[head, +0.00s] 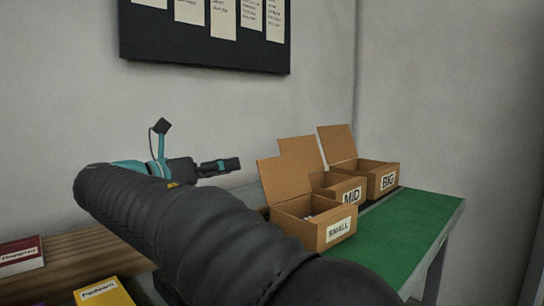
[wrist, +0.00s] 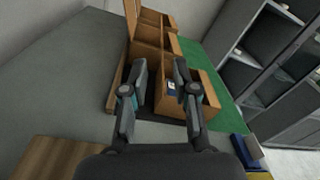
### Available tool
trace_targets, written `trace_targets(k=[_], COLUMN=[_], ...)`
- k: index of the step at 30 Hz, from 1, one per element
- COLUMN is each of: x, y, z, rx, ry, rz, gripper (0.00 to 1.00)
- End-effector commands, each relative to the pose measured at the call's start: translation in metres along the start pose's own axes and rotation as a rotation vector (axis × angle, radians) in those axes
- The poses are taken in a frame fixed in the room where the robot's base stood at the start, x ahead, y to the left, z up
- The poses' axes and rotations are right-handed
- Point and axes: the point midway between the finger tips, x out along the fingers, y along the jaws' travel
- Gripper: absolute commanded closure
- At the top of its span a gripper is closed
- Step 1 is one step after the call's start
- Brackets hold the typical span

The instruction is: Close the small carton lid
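The small carton (head: 301,232) is a brown box labelled SMALL, the nearest of the row on the green mat. Its lid (head: 285,180) stands up at the back, leaning away from the opening, so the box is open. In the wrist view the carton (wrist: 211,83) lies ahead, partly behind the right finger, with a small dark blue and white item (wrist: 172,87) visible inside. My gripper (head: 238,164) is left of the raised lid in the head view, apart from it. In the wrist view its two fingers (wrist: 160,69) are spread with nothing held between them.
The MID carton (head: 325,181) and BIG carton (head: 374,168) stand behind with lids up. The green mat (head: 415,224) is clear on the right. A red box (head: 20,254) and yellow box (head: 103,292) sit lower left. A dark board (head: 205,48) hangs on the wall.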

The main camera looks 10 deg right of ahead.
Motion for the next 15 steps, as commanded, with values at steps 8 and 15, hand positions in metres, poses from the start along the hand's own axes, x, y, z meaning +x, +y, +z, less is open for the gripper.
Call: trace_targets(k=[8, 15], x=[0.045, 0.09], y=[-0.003, -0.004], z=[-0.002, -0.002], rx=[0.001, 0.0], ry=[0.006, 0.006], rz=[-0.015, -0.015], gripper=[0.71, 0.71])
